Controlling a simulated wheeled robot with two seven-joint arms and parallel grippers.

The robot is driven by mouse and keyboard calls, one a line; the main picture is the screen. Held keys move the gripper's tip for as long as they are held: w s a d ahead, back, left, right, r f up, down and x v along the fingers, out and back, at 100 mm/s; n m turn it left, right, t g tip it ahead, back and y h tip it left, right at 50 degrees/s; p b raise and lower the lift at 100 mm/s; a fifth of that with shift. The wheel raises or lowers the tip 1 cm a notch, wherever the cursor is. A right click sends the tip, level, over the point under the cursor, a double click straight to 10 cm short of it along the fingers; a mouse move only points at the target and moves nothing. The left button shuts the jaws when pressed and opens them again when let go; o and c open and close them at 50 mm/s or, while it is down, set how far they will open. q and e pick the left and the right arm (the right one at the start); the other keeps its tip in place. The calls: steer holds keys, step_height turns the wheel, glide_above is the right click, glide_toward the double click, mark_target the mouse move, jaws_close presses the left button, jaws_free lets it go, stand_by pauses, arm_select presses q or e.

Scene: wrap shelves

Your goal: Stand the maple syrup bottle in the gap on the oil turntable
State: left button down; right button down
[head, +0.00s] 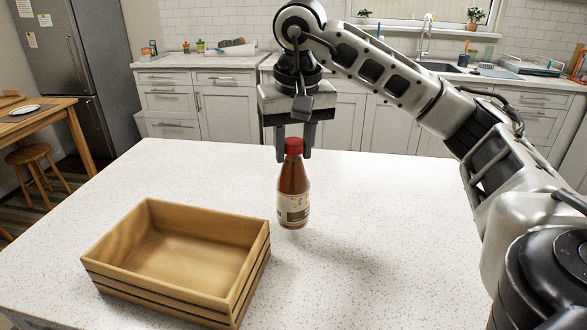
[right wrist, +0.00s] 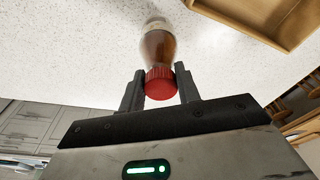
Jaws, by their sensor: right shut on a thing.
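The maple syrup bottle (head: 293,195) is brown with a red cap and a pale label. It is upright at the middle of the white counter, right of a wooden crate. My right gripper (head: 295,150) points down from above and is shut on the bottle at its red cap. The right wrist view shows the red cap (right wrist: 160,83) between the two fingers (right wrist: 161,88). I cannot tell for sure whether the bottle's base touches the counter. The oil turntable and its gap are not in view. My left gripper is not in view.
The empty wooden crate (head: 262,262) stands on the front left of the speckled white counter (head: 400,210). The counter behind and right of the bottle is clear. Beyond a floor gap are kitchen cabinets (head: 230,100), and a wooden table (head: 40,118) and stool (head: 30,155) stand at left.

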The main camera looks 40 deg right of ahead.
mark_target(294, 158)
steer(key=shift+f, duration=1.7)
steer(key=c, duration=1)
jaws_free()
